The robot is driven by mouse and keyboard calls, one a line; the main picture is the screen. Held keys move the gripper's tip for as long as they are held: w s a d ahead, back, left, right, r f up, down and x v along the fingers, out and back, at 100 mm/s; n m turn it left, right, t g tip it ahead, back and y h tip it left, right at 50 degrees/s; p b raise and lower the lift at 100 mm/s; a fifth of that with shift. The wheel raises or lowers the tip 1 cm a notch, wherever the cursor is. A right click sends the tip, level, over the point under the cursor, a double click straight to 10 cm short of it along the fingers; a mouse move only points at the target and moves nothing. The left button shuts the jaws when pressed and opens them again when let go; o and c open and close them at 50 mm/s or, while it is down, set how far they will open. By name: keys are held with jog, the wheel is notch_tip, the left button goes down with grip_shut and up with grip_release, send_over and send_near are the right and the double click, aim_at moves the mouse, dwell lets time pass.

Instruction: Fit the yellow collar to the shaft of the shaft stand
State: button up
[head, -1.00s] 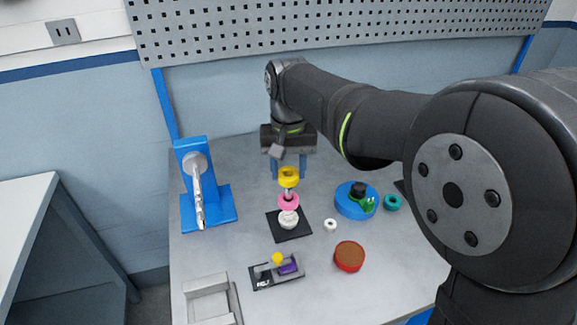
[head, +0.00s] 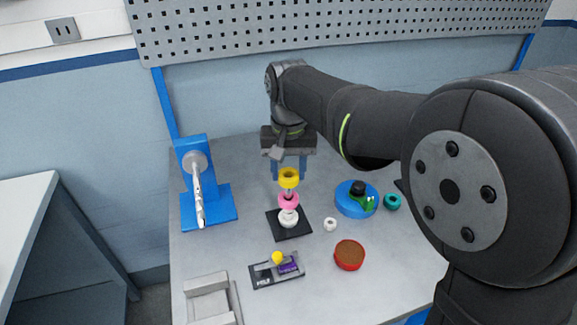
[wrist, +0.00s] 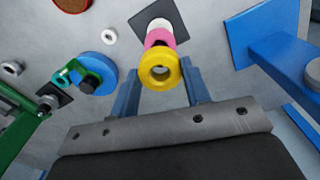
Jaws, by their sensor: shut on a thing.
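The yellow collar (head: 288,177) is a thick ring held between the two blue fingers of my gripper (head: 288,168). In the wrist view the yellow collar (wrist: 160,70) sits between the fingertips with its hole facing the camera. It is in line with a pink ring (head: 288,200) and a white ring or hub (head: 288,218) below it, on a black square base (head: 300,228). I take this upright stack to be the shaft stand, but cannot be sure. The rings hide most of any shaft, and I cannot tell whether the collar is around it.
A blue bracket (head: 222,205) with a pale sideways rod stands at left. A grey tray (head: 263,281) lies in front.

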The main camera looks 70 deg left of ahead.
aim_at(289, 185)
jog(key=shift+f, duration=1.2)
jog(key=shift+f, duration=0.1)
jog(key=shift+f, duration=1.2)
jog(key=shift+f, duration=0.1)
jog(key=o, duration=1.1)
jog(key=shift+c, duration=0.2)
notch_tip(289, 185, up, 18)
jog(key=shift+f, duration=0.25)
